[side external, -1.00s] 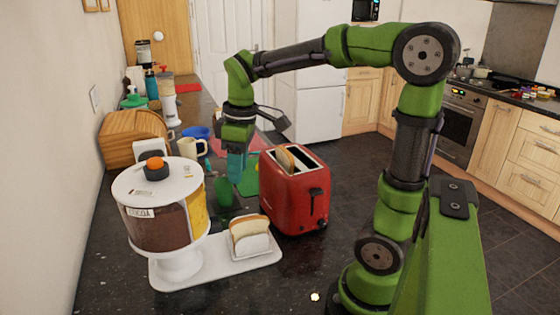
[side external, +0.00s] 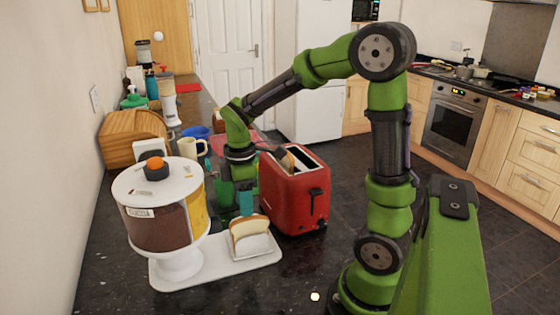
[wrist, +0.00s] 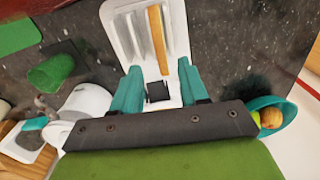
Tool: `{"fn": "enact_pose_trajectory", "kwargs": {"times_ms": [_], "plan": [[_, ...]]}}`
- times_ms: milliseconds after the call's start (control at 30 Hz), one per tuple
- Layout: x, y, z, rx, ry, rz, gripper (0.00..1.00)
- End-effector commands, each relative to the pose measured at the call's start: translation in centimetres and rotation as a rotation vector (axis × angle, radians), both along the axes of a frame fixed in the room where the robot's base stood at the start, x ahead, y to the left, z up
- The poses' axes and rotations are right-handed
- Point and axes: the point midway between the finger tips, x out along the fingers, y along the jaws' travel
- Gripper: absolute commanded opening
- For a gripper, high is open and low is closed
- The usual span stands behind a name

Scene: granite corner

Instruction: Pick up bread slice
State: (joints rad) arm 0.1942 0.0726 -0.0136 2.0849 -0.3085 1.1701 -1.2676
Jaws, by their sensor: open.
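A bread slice (side external: 249,227) with a brown crust stands upright in a white rack (side external: 254,245) at the front of the counter. In the wrist view a slice (wrist: 157,40) shows edge-on in the white rack (wrist: 122,14), ahead of my fingers. Another slice (side external: 286,159) sticks up from a slot of the red toaster (side external: 293,200). My gripper (side external: 245,212) is low, just behind and above the rack. In the wrist view my gripper (wrist: 159,67) has its teal fingers apart, with no slice between the tips.
The toaster stands close on the right of my gripper. A large white-lidded canister (side external: 157,210) stands close on the left. The rack rests on a white tray (side external: 190,274). A mug (side external: 187,147) and a wooden bread bin (side external: 130,137) are farther back. Counter in front is clear.

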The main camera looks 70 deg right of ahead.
Motion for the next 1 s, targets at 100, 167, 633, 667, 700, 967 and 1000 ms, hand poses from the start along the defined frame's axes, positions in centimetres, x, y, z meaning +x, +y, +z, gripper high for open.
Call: {"fn": "enact_pose_trajectory", "kwargs": {"times_ms": [100, 167, 633, 667, 700, 967, 1000], "plan": [[-0.1, 0.0, -0.7, 0.001, 0.001, -0.002, 0.44], [-0.1, 0.0, -1.2, 0.001, 0.001, -0.002, 0.44], [-0.6, -0.1, -5.8, 0.001, -0.001, -0.001, 0.44], [-0.5, -0.1, -5.8, 0.001, -0.001, -0.001, 0.44], [-0.5, -0.1, -5.8, 0.001, -0.001, -0.001, 0.44], [-0.5, -0.1, -5.8, 0.0, -0.001, -0.001, 0.14], [-0.5, -0.1, -5.8, 0.0, -0.001, -0.001, 0.08]]}}
